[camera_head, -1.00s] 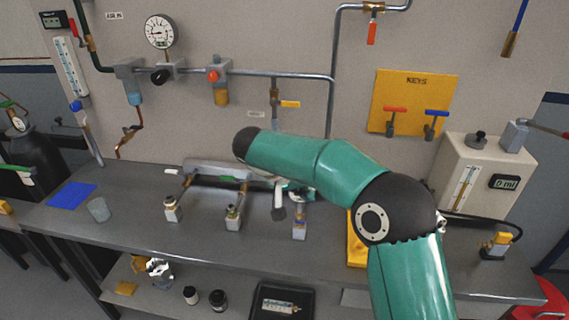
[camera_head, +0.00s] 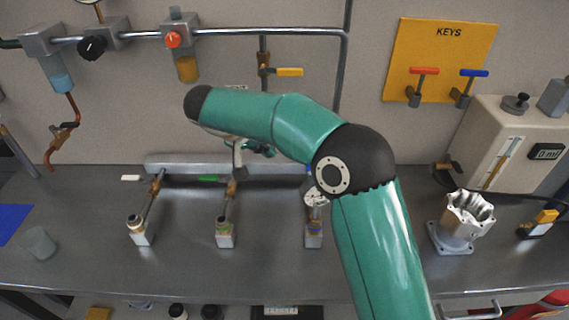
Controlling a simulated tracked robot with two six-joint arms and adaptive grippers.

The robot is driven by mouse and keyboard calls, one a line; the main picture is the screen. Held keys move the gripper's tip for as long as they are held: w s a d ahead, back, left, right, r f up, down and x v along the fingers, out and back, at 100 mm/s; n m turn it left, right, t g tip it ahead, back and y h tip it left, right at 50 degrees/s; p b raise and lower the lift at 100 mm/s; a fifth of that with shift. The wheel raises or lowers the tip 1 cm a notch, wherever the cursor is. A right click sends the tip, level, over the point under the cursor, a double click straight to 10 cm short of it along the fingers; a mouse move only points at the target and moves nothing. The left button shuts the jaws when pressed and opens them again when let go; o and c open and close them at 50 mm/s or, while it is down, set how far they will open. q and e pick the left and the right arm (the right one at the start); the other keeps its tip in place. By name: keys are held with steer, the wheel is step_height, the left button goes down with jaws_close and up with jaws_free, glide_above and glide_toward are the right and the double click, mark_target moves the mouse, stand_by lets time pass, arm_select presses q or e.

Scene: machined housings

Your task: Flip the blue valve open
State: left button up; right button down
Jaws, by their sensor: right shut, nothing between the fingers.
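A small piece of the blue valve's handle (camera_head: 309,172) shows at the back of the rightmost of three short pipe branches on the bench. Its branch ends in a grey block (camera_head: 313,240). My right arm hides much of this valve, so I cannot tell its exact angle. My left gripper is not in view.
Neighbouring branches carry a white handle (camera_head: 131,178) and a green handle (camera_head: 208,178). A silver machined housing (camera_head: 465,220) stands at the right. A yellow key board (camera_head: 440,60) with red and blue T-keys hangs behind. The bench front between branches is clear.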

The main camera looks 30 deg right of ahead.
arm_select(q)
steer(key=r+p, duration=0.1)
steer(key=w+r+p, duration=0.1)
steer(key=p, duration=0.1)
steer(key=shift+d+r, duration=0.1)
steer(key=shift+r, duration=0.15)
arm_select(e)
steer(key=s+d+r+x, duration=0.1)
steer(key=d+x, duration=0.1)
steer(key=x, duration=1)
steer(key=shift+d+f, duration=0.2)
steer(key=shift+f, duration=0.05)
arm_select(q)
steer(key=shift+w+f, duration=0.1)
